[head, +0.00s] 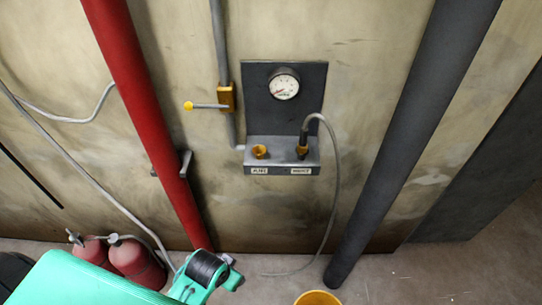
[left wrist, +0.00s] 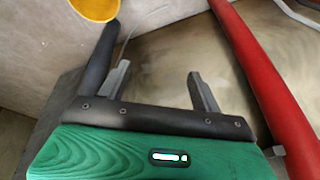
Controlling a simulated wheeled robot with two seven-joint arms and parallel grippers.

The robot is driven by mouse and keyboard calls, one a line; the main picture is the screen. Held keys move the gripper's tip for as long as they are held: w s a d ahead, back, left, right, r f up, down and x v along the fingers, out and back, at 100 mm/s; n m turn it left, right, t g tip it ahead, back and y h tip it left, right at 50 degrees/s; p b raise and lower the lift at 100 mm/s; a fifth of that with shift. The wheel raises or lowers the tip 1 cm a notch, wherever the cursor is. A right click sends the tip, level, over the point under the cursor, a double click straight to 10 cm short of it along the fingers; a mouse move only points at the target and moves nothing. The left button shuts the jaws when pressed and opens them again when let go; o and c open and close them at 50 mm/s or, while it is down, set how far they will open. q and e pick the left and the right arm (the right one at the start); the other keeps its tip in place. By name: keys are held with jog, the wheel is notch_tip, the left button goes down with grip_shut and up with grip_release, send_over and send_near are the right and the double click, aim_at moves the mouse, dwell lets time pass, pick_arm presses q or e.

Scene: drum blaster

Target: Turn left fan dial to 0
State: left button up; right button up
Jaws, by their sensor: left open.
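No fan dial can be made out in either view. A dark wall panel (head: 262,103) carries a round white gauge (head: 284,84) with a red needle. Below it, a grey box (head: 279,168) has two brass fittings and two small labels too blurred to read surely. My left gripper (left wrist: 157,85) is open and empty in the left wrist view, with bare wall between its fingers. In the head view, my green left arm comes in at the bottom left, low and apart from the panel. My right gripper is not in view.
A red pipe (head: 146,120) and a dark pipe (head: 412,140) slant down either side of the panel. A yellow-tipped valve lever (head: 205,106) sticks out left. Red extinguishers (head: 135,262) stand bottom left. A yellow round object (head: 318,298) is at the bottom. A grey hose (head: 337,190) hangs down.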

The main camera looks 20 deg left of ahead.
pick_arm(q)
jog(key=w+d+r+m+t+p, duration=0.1)
jog(key=w+d+r+m+t, duration=0.2)
jog(key=w+r+m, duration=0.85)
jog(key=w+d+r+t, duration=0.3)
jog(key=w+r, duration=0.1)
jog(key=r, duration=1.6)
jog(key=w+d+r+m+t+p, duration=0.1)
jog(key=w+d+r+m+t, duration=0.45)
jog(key=r, duration=0.95)
jog(key=a+r+m+t+y, duration=0.25)
jog(key=r+m+y, duration=0.2)
jog(key=r, duration=1.35)
jog(key=a+r+m+t+y, duration=0.25)
jog(key=r+m+y, duration=0.2)
jog(key=r, duration=1.45)
jog(key=w+a+r+p, duration=0.2)
jog(key=w+p, duration=0.2)
jog(key=w, duration=0.2)
jog(key=w+a+r+h+p, duration=0.1)
jog(key=w+a+r+p, duration=0.1)
jog(key=w, duration=0.4)
jog(key=shift+a+r+t+p, duration=0.15)
jog(key=shift+r+t+p, duration=0.3)
jog(key=shift+p, duration=0.7)
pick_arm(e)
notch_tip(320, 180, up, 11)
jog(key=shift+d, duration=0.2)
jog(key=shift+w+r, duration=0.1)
